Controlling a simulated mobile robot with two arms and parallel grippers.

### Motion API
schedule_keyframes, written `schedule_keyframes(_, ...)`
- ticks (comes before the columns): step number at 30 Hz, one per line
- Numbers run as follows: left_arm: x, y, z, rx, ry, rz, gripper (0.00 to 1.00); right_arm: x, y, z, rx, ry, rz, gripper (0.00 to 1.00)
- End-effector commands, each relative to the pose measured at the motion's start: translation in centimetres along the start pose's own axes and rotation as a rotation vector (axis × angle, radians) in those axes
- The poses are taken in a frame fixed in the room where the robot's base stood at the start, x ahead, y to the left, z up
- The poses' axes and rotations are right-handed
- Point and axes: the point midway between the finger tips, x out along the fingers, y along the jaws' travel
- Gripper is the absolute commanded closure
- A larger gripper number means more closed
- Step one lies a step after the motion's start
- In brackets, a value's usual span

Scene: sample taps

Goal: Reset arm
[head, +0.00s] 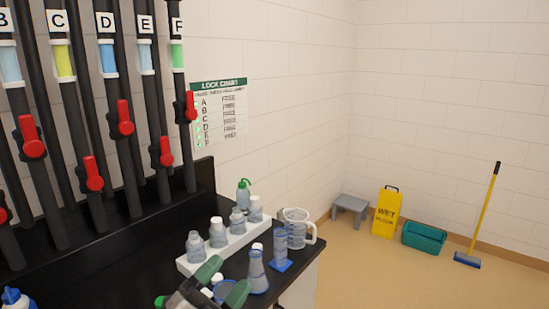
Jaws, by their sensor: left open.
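My left gripper (222,280) shows at the bottom of the head view, with two green-tipped fingers spread apart. It is in front of the bench's front edge, near the glassware, and a bottle's white cap shows between and behind the fingers. I see nothing clamped in it. My right gripper is not in the view. Black vertical pipes with labels B, C, D, E and F stand at the left, with red valve handles (124,118) at different heights.
A white rack (232,247) with several capped bottles stands on the black bench, beside a flask (256,272), a cylinder (280,245) and a clear jug (297,228). A stool (350,208), yellow wet-floor sign (386,212), teal bin (424,238) and broom (482,222) stand by the wall. Open floor lies right.

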Motion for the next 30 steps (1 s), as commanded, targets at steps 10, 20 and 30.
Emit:
schedule_keyframes(10,-17.4,5.1,8.2,-0.562,-1.088,-0.07,0.35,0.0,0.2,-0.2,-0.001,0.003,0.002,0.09)
schedule_keyframes(20,-29.8,11.0,3.9,-0.845,-1.64,0.201,0.35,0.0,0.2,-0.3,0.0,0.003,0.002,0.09)
schedule_keyframes(30,-36.1,15.5,1.1,-0.975,-1.877,0.418,0.35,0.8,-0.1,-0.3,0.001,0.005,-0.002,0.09)
